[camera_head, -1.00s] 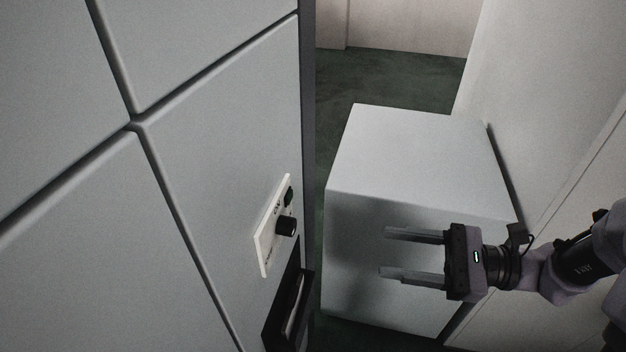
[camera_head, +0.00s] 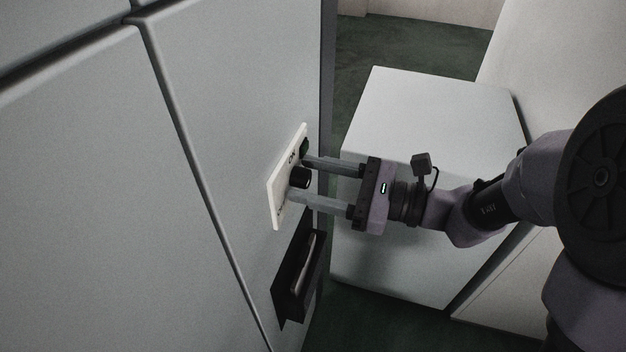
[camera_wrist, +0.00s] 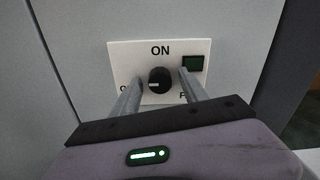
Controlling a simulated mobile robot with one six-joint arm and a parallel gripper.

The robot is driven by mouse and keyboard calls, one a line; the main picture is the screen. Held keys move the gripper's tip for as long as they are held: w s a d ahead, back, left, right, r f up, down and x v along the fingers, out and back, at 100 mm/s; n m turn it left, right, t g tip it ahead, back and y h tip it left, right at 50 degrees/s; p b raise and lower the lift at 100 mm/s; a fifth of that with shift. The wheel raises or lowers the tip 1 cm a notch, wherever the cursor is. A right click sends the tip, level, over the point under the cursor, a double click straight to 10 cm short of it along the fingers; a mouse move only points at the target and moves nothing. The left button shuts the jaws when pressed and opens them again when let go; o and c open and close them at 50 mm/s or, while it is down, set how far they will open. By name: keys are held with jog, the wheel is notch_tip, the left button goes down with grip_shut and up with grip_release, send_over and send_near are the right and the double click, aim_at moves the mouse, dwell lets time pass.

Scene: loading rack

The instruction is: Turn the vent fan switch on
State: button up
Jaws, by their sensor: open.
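The vent fan switch is a black round knob (camera_head: 299,177) on a white plate (camera_head: 276,204) fixed to the grey panelled wall. In the wrist view the knob (camera_wrist: 159,80) sits below the word "ON", and its pale mark points left. A dark green square (camera_wrist: 193,63) is at the plate's upper right; it looks unlit. My gripper (camera_head: 297,177) is open, its two fingers reaching to the plate, one on each side of the knob. In the wrist view the fingers (camera_wrist: 159,88) partly cover the lower lettering. I cannot tell whether they touch the knob.
A black holder (camera_head: 291,285) with something pale inside is on the wall just below the plate. A large white box-like block (camera_head: 425,120) stands to the right behind my gripper. Dark green floor (camera_head: 400,45) shows beyond the wall's edge.

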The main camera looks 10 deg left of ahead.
jog(key=shift+c, duration=0.2)
grip_shut()
jog(key=shift+r+p, duration=0.1)
jog(key=shift+p, duration=0.3)
jog(key=m+p, duration=0.3)
jog(key=p, duration=0.1)
jog(key=shift+r, duration=0.15)
jog(key=m+p, duration=0.5)
jog(key=p, duration=0.2)
jog(key=shift+m, duration=0.3)
jog(key=m+p, duration=0.5)
jog(key=p, duration=0.1)
jog(key=m+p, duration=0.4)
jog(key=shift+f, duration=0.2)
jog(key=shift+f+m, duration=0.1)
jog(key=shift+m, duration=0.2)
